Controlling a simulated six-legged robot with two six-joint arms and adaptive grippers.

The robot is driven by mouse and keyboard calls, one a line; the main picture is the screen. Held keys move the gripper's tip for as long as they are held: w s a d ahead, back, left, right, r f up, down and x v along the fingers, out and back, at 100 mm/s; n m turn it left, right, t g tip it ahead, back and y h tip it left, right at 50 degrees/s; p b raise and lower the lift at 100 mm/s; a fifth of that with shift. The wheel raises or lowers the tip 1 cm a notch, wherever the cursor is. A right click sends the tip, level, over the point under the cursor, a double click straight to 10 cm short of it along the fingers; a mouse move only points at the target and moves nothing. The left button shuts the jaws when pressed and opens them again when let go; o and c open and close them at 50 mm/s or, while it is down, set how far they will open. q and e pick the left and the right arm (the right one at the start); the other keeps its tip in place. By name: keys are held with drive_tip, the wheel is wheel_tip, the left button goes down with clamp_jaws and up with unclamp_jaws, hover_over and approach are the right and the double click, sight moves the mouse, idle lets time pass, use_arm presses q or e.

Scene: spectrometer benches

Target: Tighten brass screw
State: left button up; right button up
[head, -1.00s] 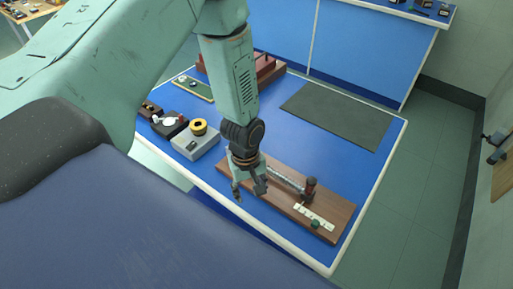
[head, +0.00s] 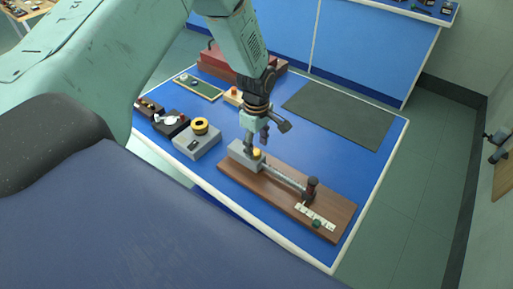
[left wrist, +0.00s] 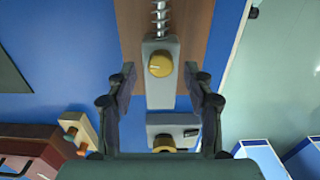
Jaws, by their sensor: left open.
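The brass screw (head: 257,153) is a round yellow knob on a grey block (head: 240,155) at the left end of a wooden board (head: 270,190). In the left wrist view the brass screw (left wrist: 160,64) has a slot line on its head and lies between the two finger lines, just beyond the fingertips. My left gripper (head: 257,140) is open and empty, pointing down over the grey block. Its fingers (left wrist: 159,72) are spread wide on either side of the block in the wrist view. I cannot tell the exact height gap. My right gripper is not in view.
A threaded rod (head: 285,178) runs from the block to a dark red-brown post (head: 309,189). A grey box with a yellow ring (head: 199,127) stands left of the board. A dark mat (head: 340,115) lies at the right. Red-brown blocks (head: 215,65) stand at the back.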

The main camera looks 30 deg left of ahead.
use_arm(q)
drive_tip(key=shift+f, duration=0.75)
drive_tip(key=shift+s+a+f, duration=0.1)
drive_tip(key=shift+a+f, duration=0.05)
drive_tip(key=shift+f, duration=0.05)
drive_tip(key=shift+d, duration=0.2)
drive_tip(key=c, duration=0.3)
clamp_jaws()
